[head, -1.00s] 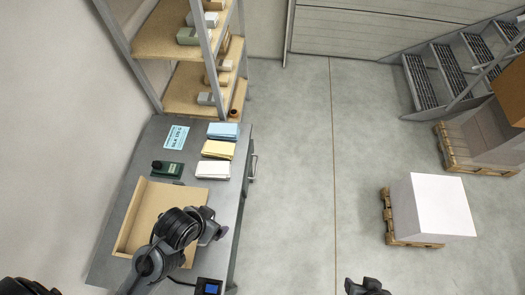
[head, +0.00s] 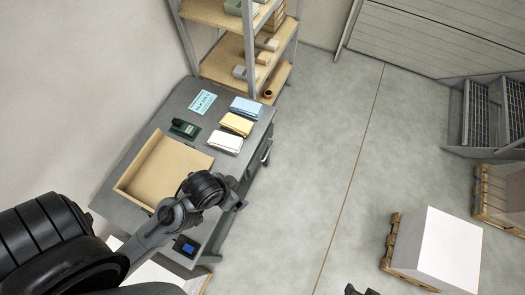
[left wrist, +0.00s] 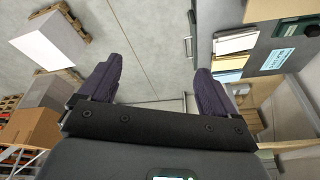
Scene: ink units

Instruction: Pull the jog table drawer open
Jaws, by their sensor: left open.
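The jog table (head: 185,100) is a grey bench against the left wall in the head view. Its drawer handle (head: 266,153) is a grey bar on its right-hand front side, and the drawer looks shut. In the left wrist view the handle (left wrist: 188,46) shows at the top, beyond the fingers. My left gripper (head: 240,203) is near the table's front edge, apart from the handle and nearer the bottom of the picture. Its fingers (left wrist: 155,88) are spread and empty in the left wrist view. Part of my right gripper (head: 362,291) shows at the bottom edge, too cut off to read.
On the table lie a wooden tray (head: 125,183), a green device (head: 184,128), a blue card (head: 202,102) and blue, yellow and white stacks (head: 236,124). A shelf (head: 220,70) stands behind. A white block (head: 435,255) sits on a pallet. The floor between is clear.

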